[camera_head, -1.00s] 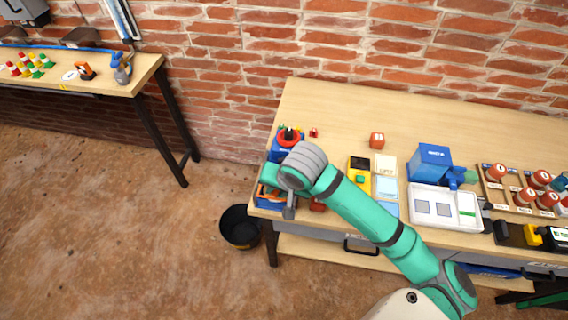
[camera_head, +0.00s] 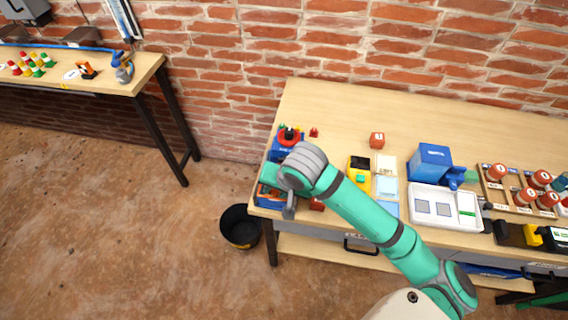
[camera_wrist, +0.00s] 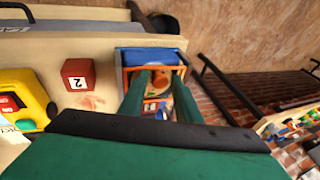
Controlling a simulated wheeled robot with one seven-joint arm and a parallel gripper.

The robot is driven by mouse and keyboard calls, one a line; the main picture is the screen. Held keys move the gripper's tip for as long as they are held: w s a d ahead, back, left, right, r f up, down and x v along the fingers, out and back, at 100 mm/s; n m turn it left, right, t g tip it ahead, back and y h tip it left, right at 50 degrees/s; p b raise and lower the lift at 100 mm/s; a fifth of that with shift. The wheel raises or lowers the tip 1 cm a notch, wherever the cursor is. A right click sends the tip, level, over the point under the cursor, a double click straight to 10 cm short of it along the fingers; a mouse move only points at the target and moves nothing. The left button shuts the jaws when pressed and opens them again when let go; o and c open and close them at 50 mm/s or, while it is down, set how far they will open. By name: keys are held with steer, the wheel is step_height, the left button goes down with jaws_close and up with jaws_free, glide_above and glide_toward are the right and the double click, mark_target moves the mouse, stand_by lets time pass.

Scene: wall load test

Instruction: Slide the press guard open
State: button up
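A blue unit with an orange frame (camera_head: 268,196), which looks like the press with its guard, sits at the left front corner of the bench, partly hidden by my arm. In the wrist view, its blue top (camera_wrist: 150,56) and orange frame (camera_wrist: 184,71) show, with a round orange part inside. I cannot tell how far the guard is open. My gripper (camera_wrist: 160,80) points at the frame. Its two green fingers are apart, with their tips at or just before the frame. Contact cannot be told.
A blue box with a red ring (camera_head: 289,138) stands just behind. A red numbered cube (camera_wrist: 78,74) and a yellow device (camera_wrist: 22,95) are beside the press. A white tray (camera_head: 431,222) lies farther right. A black bucket (camera_head: 240,228) stands on the floor left of the bench (camera_head: 330,110).

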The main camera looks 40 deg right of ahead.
mark_target(277, 192)
steer(key=shift+d, duration=0.1)
steer(key=shift+r, duration=3.5)
